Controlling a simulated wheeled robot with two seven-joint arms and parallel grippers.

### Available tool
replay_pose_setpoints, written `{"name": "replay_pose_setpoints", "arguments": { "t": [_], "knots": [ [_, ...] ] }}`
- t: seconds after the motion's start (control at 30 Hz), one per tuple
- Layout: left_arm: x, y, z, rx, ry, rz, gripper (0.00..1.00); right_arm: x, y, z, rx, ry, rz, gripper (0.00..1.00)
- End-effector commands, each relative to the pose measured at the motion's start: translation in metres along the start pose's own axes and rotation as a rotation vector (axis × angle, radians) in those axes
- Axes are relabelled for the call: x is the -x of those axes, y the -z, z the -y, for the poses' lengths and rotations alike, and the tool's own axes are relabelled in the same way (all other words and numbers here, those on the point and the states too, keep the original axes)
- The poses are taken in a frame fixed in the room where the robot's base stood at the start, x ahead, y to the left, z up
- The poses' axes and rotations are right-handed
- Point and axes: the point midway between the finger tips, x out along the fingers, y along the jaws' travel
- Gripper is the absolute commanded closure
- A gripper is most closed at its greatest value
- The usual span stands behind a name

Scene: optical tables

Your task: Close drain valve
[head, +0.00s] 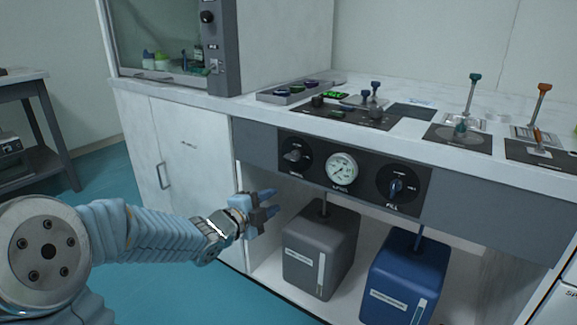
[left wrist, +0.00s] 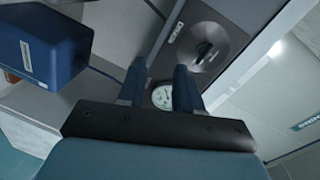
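The front panel (head: 368,183) carries two round valve dials with a gauge (head: 341,170) between them. The left valve (head: 293,155) has a grey handle that looks roughly sideways; its label is too small to read. The right valve (head: 396,189), marked FILL, has a blue handle standing about upright. My left gripper (head: 268,204) is open and empty, below and left of the left valve, apart from it. In the left wrist view a dark valve knob (left wrist: 203,50) lies beyond the open fingers, and the gauge (left wrist: 162,97) shows between them. My right gripper is not in view.
Under the panel, a grey tank (head: 320,245) and a blue tank (head: 402,285) stand in the open cabinet bay, each with a pipe above. White cabinet doors (head: 190,170) are left of the bay. The worktop above holds several instruments.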

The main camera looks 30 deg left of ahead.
Motion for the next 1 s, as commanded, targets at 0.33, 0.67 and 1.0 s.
{"name": "replay_pose_setpoints", "arguments": {
  "t": [0.33,0.67,1.0],
  "knots": [
    [0.026,0.001,0.065,-0.301,0.136,-0.01,0.66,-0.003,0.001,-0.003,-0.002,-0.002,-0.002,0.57],
    [-0.048,0.004,0.073,-0.294,0.134,-0.011,0.66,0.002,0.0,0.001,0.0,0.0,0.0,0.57],
    [-0.095,0.005,0.08,-0.294,0.136,-0.009,0.66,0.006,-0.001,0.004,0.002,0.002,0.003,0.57]
  ]
}}
